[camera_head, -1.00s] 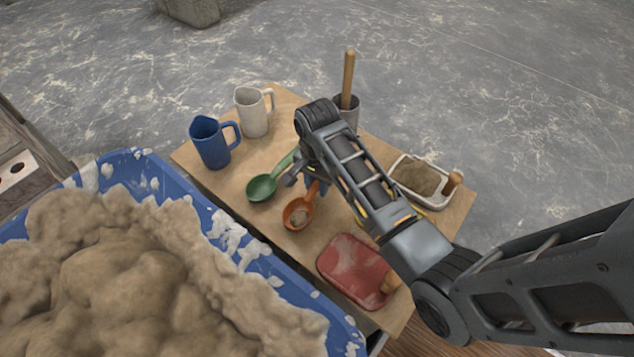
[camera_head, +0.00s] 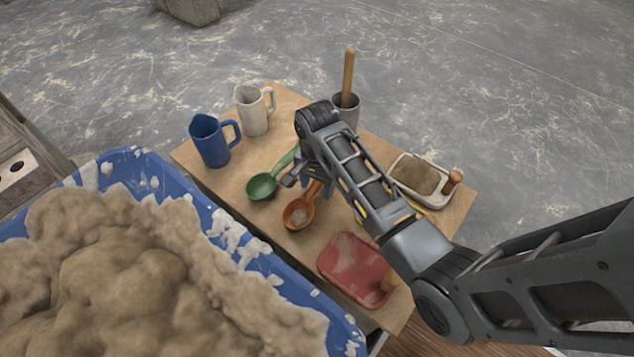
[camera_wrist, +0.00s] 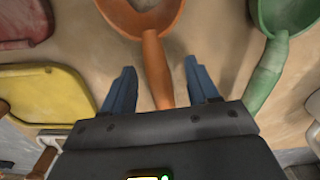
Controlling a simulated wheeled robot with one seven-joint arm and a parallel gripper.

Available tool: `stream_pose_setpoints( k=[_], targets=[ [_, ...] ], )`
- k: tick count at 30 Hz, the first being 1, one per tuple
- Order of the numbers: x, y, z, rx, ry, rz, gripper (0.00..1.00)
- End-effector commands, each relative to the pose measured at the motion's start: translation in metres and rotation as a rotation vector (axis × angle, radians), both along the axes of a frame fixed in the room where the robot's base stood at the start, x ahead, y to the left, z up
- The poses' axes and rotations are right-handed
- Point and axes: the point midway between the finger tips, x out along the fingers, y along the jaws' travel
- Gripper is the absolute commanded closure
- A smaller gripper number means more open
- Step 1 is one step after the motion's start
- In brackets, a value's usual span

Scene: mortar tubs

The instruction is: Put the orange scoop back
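The orange scoop (camera_head: 299,212) lies on the wooden board between the green scoop and the red hawk-like tray, with some grey residue in its bowl. In the wrist view its handle (camera_wrist: 157,70) runs between the two blue fingers of my gripper (camera_wrist: 160,88). The fingers are apart, with a gap on both sides of the handle. In the head view my gripper (camera_head: 310,183) is over the handle end and mostly hidden by my arm. The green scoop (camera_head: 263,187) lies just left of it; its handle (camera_wrist: 266,75) is right of my fingers in the wrist view.
The board (camera_head: 222,187) also holds a blue jug (camera_head: 209,142), a white jug (camera_head: 252,112), a grey pot (camera_head: 347,113) with a wooden handle, a red tray (camera_head: 352,262) and a mortar-filled pan (camera_head: 418,176). A yellow item (camera_wrist: 45,95) lies left of my gripper. The blue mortar tub (camera_head: 255,262) borders the board.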

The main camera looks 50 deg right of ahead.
Motion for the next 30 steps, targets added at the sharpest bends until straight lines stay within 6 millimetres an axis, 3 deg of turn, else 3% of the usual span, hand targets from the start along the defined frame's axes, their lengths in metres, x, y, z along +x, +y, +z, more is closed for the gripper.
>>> stream_pose_setpoints(
  k=[8,21,30],
  targets=[
    [0.000,0.000,0.003,0.000,0.000,0.000,0.41],
    [0.001,-0.001,0.067,-0.001,-0.002,0.000,0.41],
    [0.000,-0.001,0.078,0.000,0.000,0.000,0.41]
  ],
)
